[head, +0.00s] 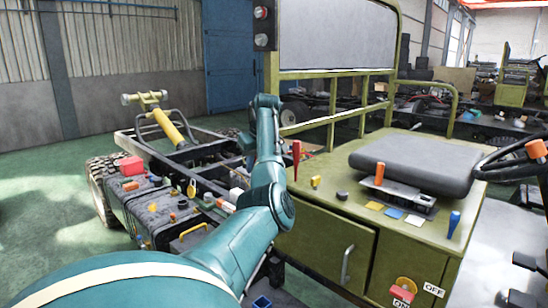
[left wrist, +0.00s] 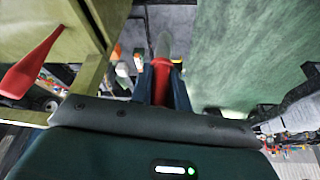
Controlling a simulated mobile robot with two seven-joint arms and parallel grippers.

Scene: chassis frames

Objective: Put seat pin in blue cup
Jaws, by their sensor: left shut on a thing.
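The piece sticks out past the fingertips. In the head view my teal left arm rises through the middle; its fingers and the held piece cannot be made out there. A small dark blue open container (head: 262,302), possibly the blue cup, is partly cut off at the bottom edge. My right gripper is not in view.
A red pin-like handle (head: 296,158) stands on the green cabinet (head: 325,225); a blue one (head: 453,222) is at its right. A grey seat (head: 415,162) rests on top. Left is a chassis frame (head: 190,165) with several small parts on black boxes. Green floor (head: 45,210) is open at far left.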

